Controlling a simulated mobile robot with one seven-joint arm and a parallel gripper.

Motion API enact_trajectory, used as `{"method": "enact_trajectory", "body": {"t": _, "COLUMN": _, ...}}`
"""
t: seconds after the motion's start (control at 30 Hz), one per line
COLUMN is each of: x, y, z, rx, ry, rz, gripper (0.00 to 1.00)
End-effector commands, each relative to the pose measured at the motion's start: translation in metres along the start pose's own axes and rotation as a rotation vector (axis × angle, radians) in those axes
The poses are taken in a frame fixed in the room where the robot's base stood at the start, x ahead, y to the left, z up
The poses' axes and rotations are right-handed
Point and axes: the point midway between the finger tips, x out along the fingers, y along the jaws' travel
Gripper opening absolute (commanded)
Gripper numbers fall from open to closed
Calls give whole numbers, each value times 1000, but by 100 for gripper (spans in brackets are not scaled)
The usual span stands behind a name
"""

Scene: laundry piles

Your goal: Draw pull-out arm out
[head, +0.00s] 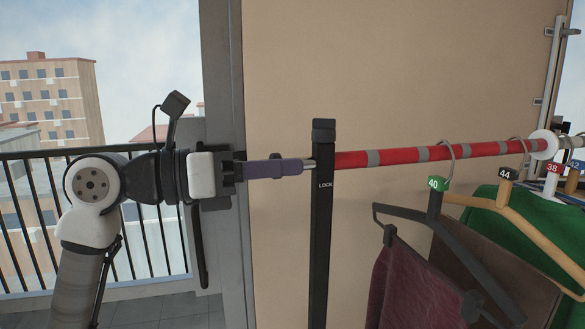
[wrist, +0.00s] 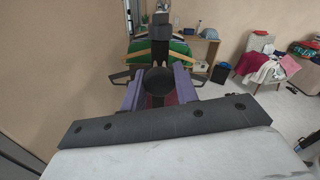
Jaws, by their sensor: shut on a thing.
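The pull-out arm (head: 400,156) is a red rod with grey bands. It runs level from a white round collar (head: 543,145) at the right to a black upright post (head: 322,230) marked LOCK. A short metal-coloured stub (head: 310,163) shows just left of the post. My gripper (head: 298,167) comes from the left, with its purple-grey fingers level with the rod and their tips at the stub. In the wrist view the fingers (wrist: 158,90) are shut around a dark round end piece (wrist: 158,82). The exact contact is partly hidden by the fingers.
Hangers with numbered tags (head: 438,184), a maroon garment (head: 415,285) and a green garment (head: 515,220) hang at the right. A beige panel (head: 400,70) stands behind the rod. A balcony railing (head: 150,215) is at the left. A chair with clothes (wrist: 265,72) stands farther off.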

Motion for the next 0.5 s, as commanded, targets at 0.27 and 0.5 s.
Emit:
{"method": "enact_trajectory", "body": {"t": 0.27, "x": -76, "y": 1, "z": 0, "rx": -2, "ry": -5, "rz": 4, "gripper": 0}}
{"method": "enact_trajectory", "body": {"t": 0.5, "x": -137, "y": 0, "z": 1, "rx": -1, "ry": -4, "rz": 3, "gripper": 0}}
